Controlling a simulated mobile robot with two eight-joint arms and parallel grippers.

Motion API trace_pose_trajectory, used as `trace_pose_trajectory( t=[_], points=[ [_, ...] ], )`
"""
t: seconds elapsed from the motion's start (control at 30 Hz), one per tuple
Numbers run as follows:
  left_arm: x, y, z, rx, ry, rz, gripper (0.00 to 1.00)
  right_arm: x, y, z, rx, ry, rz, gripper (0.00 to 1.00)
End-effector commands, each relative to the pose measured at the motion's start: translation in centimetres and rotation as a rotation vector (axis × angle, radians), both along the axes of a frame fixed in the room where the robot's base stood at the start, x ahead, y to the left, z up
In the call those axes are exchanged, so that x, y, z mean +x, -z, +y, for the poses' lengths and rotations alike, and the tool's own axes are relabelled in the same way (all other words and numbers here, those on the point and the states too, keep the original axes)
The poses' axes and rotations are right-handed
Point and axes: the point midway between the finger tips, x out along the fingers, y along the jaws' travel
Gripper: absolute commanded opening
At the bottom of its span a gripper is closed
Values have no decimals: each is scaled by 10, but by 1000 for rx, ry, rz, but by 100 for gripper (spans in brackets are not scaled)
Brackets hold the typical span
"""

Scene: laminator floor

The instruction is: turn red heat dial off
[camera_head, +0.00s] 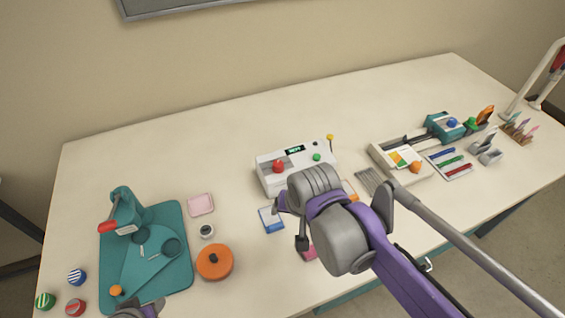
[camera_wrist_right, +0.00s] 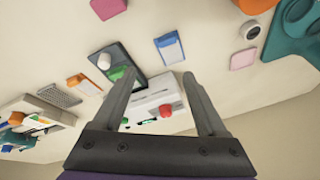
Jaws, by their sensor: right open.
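The red heat dial (camera_head: 278,166) sits on the left part of a white laminator (camera_head: 299,166) with a small dark display. A green knob (camera_head: 317,157) and a yellow-tipped lever (camera_head: 330,138) are to its right. My right gripper (camera_head: 290,222) is open and empty, in front of the laminator, pointing down toward the table. In the right wrist view the red dial (camera_wrist_right: 165,110) shows between the open fingers (camera_wrist_right: 160,75), apart from both. My right arm hides part of the laminator's front. My left gripper (camera_head: 140,311) is partly cut off at the bottom edge.
A teal press on a mat (camera_head: 185,270) and an orange round piece (camera_head: 215,262) are at the left. A blue-and-white card (camera_head: 271,219) lies beside my right gripper. A trimmer (camera_head: 400,160), pens and small holders fill the right. The table's back edge is clear.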

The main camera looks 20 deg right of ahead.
Motion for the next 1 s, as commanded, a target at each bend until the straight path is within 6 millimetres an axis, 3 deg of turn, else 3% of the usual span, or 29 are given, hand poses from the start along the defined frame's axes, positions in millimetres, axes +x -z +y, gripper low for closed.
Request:
trace_pose_trajectory(
  t=[0.03, 0.2, 0.4, 0.5, 0.7, 0.87, 1.0],
  points=[
    [0, 0, 0, 0, 0, 0, 50, 22, -14, -5, 48, 137, 31, 75],
    [0, 1, 0, 0, 0, 1, 50, 82, -45, -19, 196, 637, 128, 75],
    [-1, 2, 0, 0, 0, 2, 50, 146, -62, -38, 303, 1225, 217, 75],
    [-1, 3, 0, 0, 0, 2, 50, 169, -64, -47, 327, 1462, 242, 75],
    [-1, 3, 0, 0, 0, 2, 50, 190, -62, -56, 343, 1731, 259, 75],
    [-2, 4, 0, 0, 0, 3, 50, 193, -53, -57, 346, 1771, 260, 75],
    [-3, 7, 0, 0, 0, 5, 50, 192, -30, -57, 345, 1769, 260, 75]
  ],
)
